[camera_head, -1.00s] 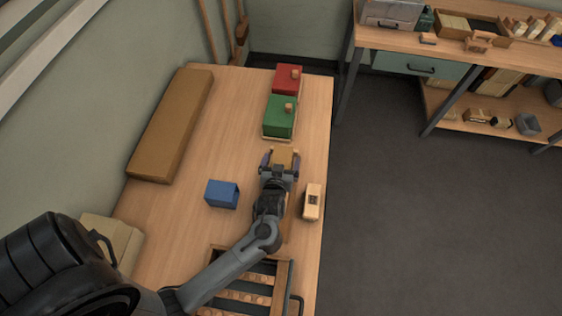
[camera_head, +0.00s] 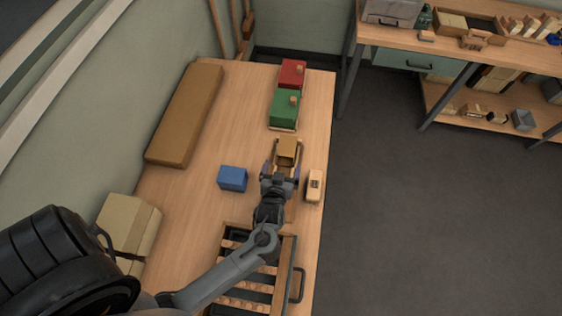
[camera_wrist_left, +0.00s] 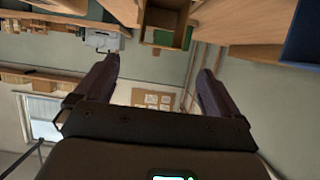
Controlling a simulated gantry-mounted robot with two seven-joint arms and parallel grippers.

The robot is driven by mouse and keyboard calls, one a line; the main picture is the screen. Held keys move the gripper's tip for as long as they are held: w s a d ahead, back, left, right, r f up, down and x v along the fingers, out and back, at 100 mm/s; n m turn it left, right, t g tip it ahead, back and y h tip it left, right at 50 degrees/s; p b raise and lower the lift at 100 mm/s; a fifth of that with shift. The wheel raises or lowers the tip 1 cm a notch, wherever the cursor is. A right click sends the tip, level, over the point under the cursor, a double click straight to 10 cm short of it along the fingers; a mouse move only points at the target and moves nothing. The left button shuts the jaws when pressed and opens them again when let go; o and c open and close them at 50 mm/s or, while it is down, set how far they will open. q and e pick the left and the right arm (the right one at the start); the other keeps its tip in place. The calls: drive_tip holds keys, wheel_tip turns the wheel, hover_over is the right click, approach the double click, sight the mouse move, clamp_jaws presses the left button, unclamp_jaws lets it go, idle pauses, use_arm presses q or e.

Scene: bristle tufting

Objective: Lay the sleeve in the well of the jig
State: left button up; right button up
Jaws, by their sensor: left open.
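An ochre block (camera_head: 287,148), which I take to be the sleeve, lies between the wooden sides of a pale wooden holder, which I take to be the jig (camera_head: 291,205). How deep the block sits cannot be told. My left gripper (camera_head: 281,174) is just on the near side of the block, fingers spread and apart from it. In the left wrist view the open fingers (camera_wrist_left: 158,66) have nothing between them. My arm hides part of the jig. My right gripper is not in view.
A blue block (camera_head: 232,178) lies left of the gripper, and a small pale wooden piece (camera_head: 314,185) lies to the right. Green (camera_head: 284,108) and red (camera_head: 291,73) blocks stand beyond. A slatted rack (camera_head: 240,301) is in front.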

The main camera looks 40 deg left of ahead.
use_arm(q)
drive_tip(key=s+d+r+m+g+h, duration=0.2)
drive_tip(key=s+r+m+g+h, duration=0.1)
drive_tip(key=s, duration=0.6)
drive_tip(key=s+d+r+m+g+h, duration=0.3)
drive_tip(key=s+r+m+g+h, duration=0.1)
drive_tip(key=s, duration=0.5)
drive_tip(key=shift+s+d+r+m+g+p, duration=0.2)
drive_tip(key=shift+s+d+m+g+p, duration=0.15)
drive_tip(key=shift+m, duration=0.35)
drive_tip(key=shift+r, duration=0.1)
